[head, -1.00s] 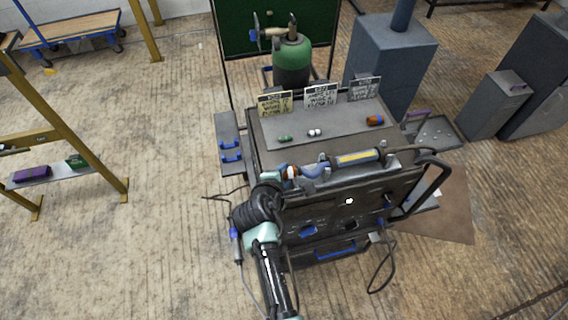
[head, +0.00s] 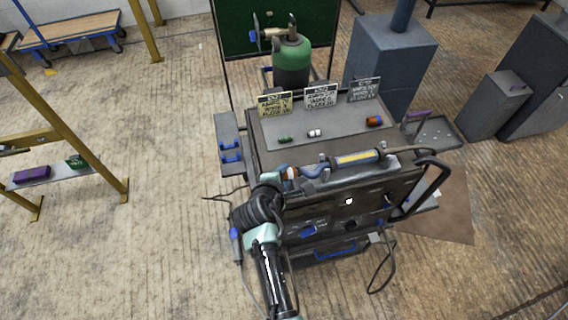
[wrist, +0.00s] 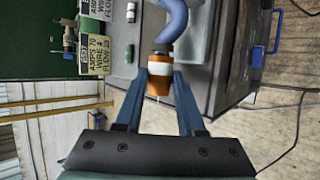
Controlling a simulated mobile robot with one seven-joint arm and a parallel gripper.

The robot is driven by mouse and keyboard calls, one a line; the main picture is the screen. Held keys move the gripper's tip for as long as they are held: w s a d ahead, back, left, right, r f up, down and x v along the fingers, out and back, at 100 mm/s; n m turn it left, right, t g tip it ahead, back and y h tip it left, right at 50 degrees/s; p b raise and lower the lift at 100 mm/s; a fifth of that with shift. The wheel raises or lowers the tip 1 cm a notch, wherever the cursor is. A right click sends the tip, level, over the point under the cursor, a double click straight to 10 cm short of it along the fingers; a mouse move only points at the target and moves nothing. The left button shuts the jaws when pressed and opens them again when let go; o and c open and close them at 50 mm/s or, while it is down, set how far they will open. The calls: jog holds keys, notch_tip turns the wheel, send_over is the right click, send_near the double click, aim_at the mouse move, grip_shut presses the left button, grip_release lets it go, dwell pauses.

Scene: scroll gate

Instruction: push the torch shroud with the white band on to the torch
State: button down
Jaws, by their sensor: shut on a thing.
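The torch (head: 358,159) lies along the front of the cart top, with a yellow label on its body and a curved blue neck (wrist: 173,20) at its left end. The orange shroud with the white band (wrist: 159,76) is at the end of that neck, in line with it. It also shows in the head view (head: 290,173), small and partly hidden by my arm. My gripper (wrist: 160,84) is shut on the shroud, one finger on each side. A narrow metallic piece shows between shroud and neck. How far the shroud sits on the torch I cannot tell.
On the cart's grey top (head: 345,123) lie a green piece (head: 284,139), a white piece (head: 314,133) and an orange and blue piece (head: 374,121). Several cards (head: 320,97) stand behind them. A green cylinder (head: 291,62) stands behind the cart. A cable runs from the torch's right end.

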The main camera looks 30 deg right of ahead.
jog(key=shift+s+d+p, duration=0.15)
jog(key=shift+s+d, duration=0.05)
jog(key=shift+d, duration=0.35)
jog(key=shift+s+d+p, duration=0.15)
jog(key=shift+s+d, duration=0.05)
jog(key=shift+d, duration=0.3)
dwell(1.1)
jog(key=shift+c, duration=1.8)
grip_release()
jog(key=shift+d, duration=0.2)
jog(key=shift+w+a, duration=0.15)
jog(key=shift+a, duration=0.2)
jog(key=shift+o, duration=0.4)
jog(key=shift+o, duration=1.4)
jog(key=b+v, duration=0.1)
jog(key=v, duration=1.2)
jog(key=shift+b, duration=0.4)
